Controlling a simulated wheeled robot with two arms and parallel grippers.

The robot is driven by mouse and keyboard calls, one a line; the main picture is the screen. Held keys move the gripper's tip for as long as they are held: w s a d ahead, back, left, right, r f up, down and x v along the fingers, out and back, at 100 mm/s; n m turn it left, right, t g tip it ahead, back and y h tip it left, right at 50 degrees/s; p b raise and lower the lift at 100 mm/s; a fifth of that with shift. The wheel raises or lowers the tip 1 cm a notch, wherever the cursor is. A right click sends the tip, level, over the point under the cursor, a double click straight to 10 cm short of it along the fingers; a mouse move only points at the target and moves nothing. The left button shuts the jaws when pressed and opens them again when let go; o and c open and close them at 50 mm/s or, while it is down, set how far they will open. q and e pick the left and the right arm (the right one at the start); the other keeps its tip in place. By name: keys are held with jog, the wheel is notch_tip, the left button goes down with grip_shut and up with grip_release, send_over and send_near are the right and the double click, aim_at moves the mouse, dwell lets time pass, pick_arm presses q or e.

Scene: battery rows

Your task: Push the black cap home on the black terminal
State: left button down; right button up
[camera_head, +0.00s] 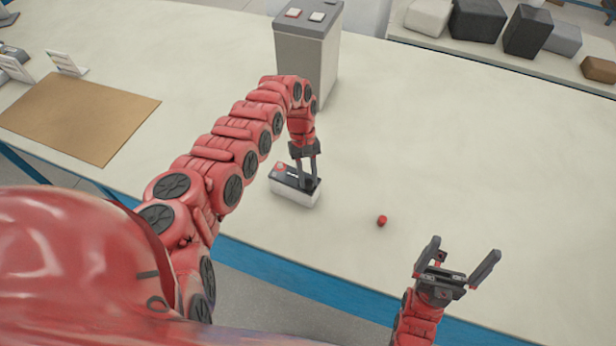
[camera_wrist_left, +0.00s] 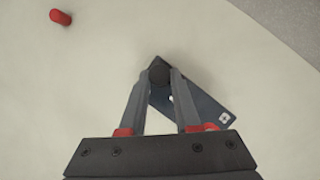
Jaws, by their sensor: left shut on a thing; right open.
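The battery (camera_head: 296,199) stands on the table with a white body and dark top. Its dark top also shows in the left wrist view (camera_wrist_left: 208,105). My left gripper (camera_head: 307,183) reaches down to the right end of that top. In the left wrist view its fingers are shut on the round black cap (camera_wrist_left: 158,72), over one corner of the battery. The black terminal is hidden under the cap, so I cannot tell how far down the cap sits. My right gripper (camera_head: 467,248) is open and empty, at the table's front edge.
A red cap (camera_head: 382,220) lies loose to the right of the battery. A tall grey box (camera_head: 306,62) with a red and a white button stands behind. A brown mat (camera_head: 80,115) lies at left. Several dark and grey blocks lie on a back shelf. The table right of the battery is mostly clear.

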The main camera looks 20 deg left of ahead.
pick_arm(q)
jog(key=shift+c, duration=0.3)
grip_release()
dwell(0.3)
notch_tip(320, 180, up, 7)
jog(key=p, duration=0.7)
dwell(0.4)
